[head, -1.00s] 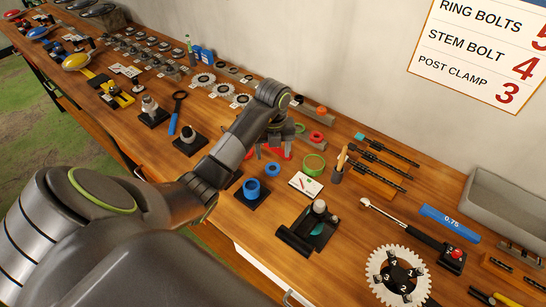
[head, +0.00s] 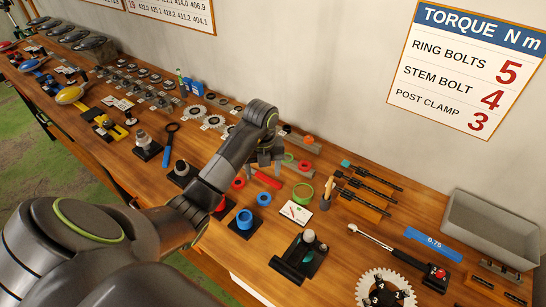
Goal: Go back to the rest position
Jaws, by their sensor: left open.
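My left arm comes in from the lower left and reaches over the workbench (head: 330,232). Its left gripper (head: 265,163) points down over the middle of the bench, with its jaws apart and nothing seen between them. A red tool (head: 266,179) and small red and blue rings lie close below it in the picture. The exact height of the gripper over the bench is hard to tell. My right gripper is out of view.
Near the gripper are a blue cup (head: 244,219), a green ring (head: 303,192) and a white card (head: 294,213). A torque wrench (head: 370,238), a white chainring (head: 372,290) and a grey bin (head: 490,230) are to the right. The wall stands behind.

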